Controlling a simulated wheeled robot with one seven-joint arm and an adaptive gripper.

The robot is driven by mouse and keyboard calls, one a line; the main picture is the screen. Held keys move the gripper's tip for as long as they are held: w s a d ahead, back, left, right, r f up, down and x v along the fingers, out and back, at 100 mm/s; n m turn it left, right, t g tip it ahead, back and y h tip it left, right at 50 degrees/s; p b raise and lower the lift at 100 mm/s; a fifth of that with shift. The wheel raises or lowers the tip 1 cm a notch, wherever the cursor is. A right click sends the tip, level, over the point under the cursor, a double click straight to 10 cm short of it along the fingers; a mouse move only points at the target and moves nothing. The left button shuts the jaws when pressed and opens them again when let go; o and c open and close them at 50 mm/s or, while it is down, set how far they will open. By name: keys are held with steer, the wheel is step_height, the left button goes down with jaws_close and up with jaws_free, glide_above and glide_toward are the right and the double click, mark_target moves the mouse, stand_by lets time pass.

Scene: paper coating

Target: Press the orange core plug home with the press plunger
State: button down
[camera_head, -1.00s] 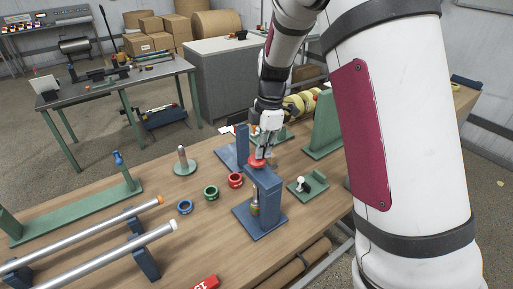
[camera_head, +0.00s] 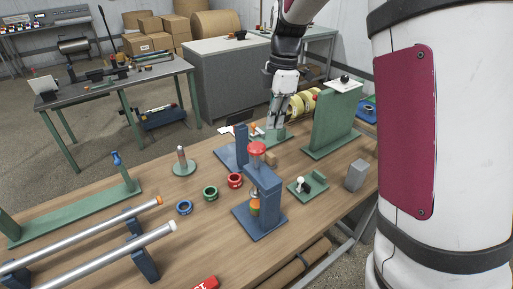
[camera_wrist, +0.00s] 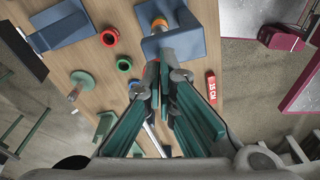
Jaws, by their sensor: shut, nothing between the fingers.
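The blue press (camera_head: 264,188) stands upright on the table. Its red plunger knob (camera_head: 257,148) is on top, raised clear of the frame. Inside the press, an orange piece (camera_head: 256,207) shows above a brass-coloured part. It looks like the core plug, but how deep it sits I cannot tell. My gripper (camera_head: 276,127) is shut and empty, behind and right of the knob and apart from it. In the wrist view the shut fingers (camera_wrist: 160,66) point toward the table, and a blue stand (camera_wrist: 180,42) with an orange part (camera_wrist: 160,23) shows beyond them.
Red (camera_head: 235,180), green (camera_head: 210,192) and blue (camera_head: 185,207) rings lie left of the press. A green fixture with a black-and-white part (camera_head: 303,187) and a grey block (camera_head: 356,175) are on the right. A tall green panel (camera_head: 334,120) stands behind.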

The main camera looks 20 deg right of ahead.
steer(key=r, duration=0.3)
steer(key=shift+d+r, duration=0.2)
stand_by(0.7)
steer(key=s+a+r+m+t, duration=0.1)
steer(key=s+r+m, duration=0.25)
steer(key=s, duration=0.25)
steer(key=s+a+r+m+t, duration=0.1)
steer(key=s+r+m+t, duration=0.15)
steer(key=s+m, duration=0.35)
steer(key=s+a+f+m+t+h+b, duration=0.1)
steer(key=s+f+m+t, duration=0.1)
steer(key=s+m, duration=0.6)
steer(key=shift+s+a+m+b, duration=0.3)
steer(key=shift+s+m+b, duration=0.05)
steer(key=shift+s, duration=2.2)
